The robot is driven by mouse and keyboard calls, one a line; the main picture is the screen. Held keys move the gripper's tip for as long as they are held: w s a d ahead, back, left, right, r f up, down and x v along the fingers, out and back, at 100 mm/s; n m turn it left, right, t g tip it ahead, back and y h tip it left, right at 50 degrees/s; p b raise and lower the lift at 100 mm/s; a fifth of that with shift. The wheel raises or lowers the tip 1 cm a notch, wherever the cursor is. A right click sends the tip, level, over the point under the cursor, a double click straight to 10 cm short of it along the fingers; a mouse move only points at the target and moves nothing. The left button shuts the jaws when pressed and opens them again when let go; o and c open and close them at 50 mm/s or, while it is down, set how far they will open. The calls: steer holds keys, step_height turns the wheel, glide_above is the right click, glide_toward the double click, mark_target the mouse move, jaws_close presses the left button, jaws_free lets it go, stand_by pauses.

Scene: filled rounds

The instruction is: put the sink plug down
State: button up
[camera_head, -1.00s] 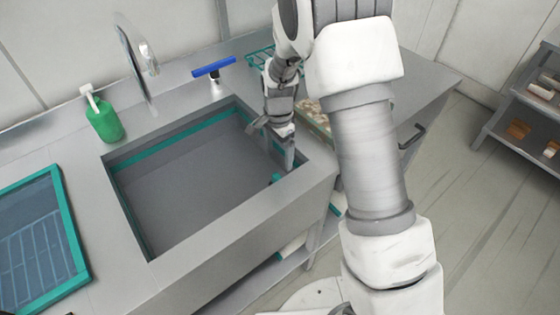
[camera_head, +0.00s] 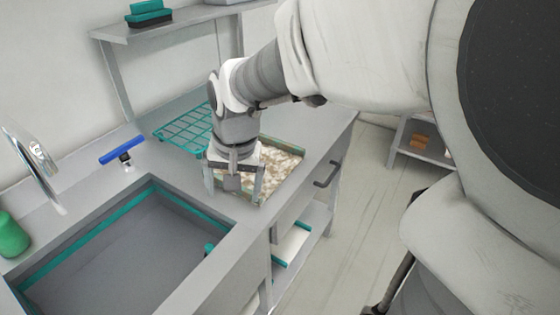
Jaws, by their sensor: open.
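I cannot make out a sink plug for certain. A small teal piece (camera_head: 209,248) shows at the right inner wall of the sink (camera_head: 120,262); whether it is the plug I cannot tell. My gripper (camera_head: 233,190) is open, with its fingers pointing down, on the counter's right side. It is outside the sink, at the near left end of a shallow tray (camera_head: 294,180) with a mottled brown and white filling. I see nothing held between the fingers. My gripper hides part of the tray.
A teal wire rack (camera_head: 186,131) lies behind my gripper. A raised shelf (camera_head: 165,25) is behind. Open floor (camera_head: 350,220) lies right of the counter.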

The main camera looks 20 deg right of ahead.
steer(key=s+d+r+n+t, duration=0.1)
steer(key=s+r+n, duration=0.1)
steer(key=s, duration=0.4)
steer(key=s+d+r+n+t, duration=0.1)
steer(key=s+d+r+n, duration=0.1)
steer(key=s, duration=0.5)
step_height(320, 180, up, 2)
steer(key=shift+d+n+t+h, duration=0.2)
steer(key=shift+n+t+h, duration=0.1)
steer(key=shift+n+t, duration=0.15)
